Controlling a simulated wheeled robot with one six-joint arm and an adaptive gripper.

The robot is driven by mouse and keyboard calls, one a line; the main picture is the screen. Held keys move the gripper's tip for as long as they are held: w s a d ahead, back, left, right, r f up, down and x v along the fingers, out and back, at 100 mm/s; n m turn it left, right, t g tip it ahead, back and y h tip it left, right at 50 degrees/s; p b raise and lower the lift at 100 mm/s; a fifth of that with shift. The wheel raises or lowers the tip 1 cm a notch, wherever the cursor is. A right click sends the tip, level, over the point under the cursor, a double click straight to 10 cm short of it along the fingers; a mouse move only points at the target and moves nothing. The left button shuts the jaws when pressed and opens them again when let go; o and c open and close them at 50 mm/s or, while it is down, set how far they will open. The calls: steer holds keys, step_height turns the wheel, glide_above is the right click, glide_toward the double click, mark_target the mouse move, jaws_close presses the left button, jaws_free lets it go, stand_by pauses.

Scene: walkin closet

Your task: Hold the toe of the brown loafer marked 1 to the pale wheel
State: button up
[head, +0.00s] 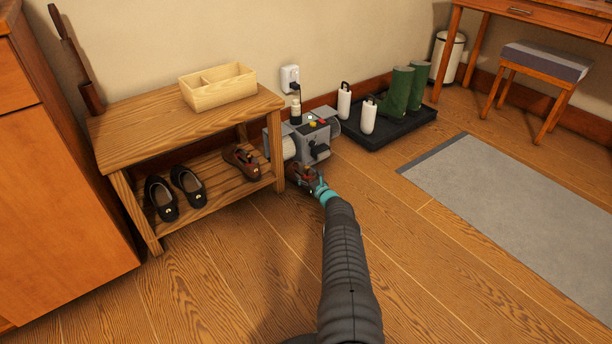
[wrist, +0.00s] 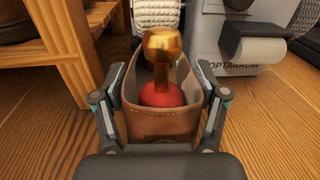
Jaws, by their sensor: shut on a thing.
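My gripper (wrist: 158,120) is shut on the heel of a brown loafer (wrist: 150,122), one finger on each side. The loafer also shows in the head view (head: 301,176), low in front of the grey polishing machine (head: 313,143). A red piece with a brass knob (wrist: 162,55) sits inside the loafer. The pale wheel (wrist: 157,16) shows just beyond the loafer in the wrist view, and at the machine's left side in the head view (head: 289,148). The toe is hidden, so I cannot tell whether it touches the wheel. No number is readable on the loafer.
A wooden bench (head: 185,113) stands left of the machine, with another brown loafer (head: 241,160) and black shoes (head: 161,197) on its lower shelf. A black tray (head: 390,127) with green boots (head: 398,92) lies to the right. The floor in front is clear.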

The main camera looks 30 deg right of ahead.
steer(key=shift+d+f, duration=0.1)
steer(key=shift+s, duration=0.1)
steer(key=shift+s+d+r+p, duration=0.1)
steer(key=shift+s+r+p, duration=0.1)
steer(key=shift+s+p, duration=0.35)
steer(key=s+p, duration=0.1)
steer(key=p, duration=0.1)
steer(key=s+p, duration=0.1)
steer(key=s, duration=0.1)
steer(key=s+p, duration=0.1)
steer(key=p, duration=0.1)
steer(key=shift+s+d+r+p, duration=0.2)
steer(key=shift+s+d+p, duration=0.05)
steer(key=shift+s+p, duration=0.1)
steer(key=shift+s+d+r+p, duration=0.1)
steer(key=shift+s+d+p, duration=0.05)
steer(key=shift+s+p, duration=3.25)
step_height(320, 180, up, 6)
steer(key=s, duration=0.1)
steer(key=shift+p, duration=0.35)
steer(key=shift+s, duration=0.1)
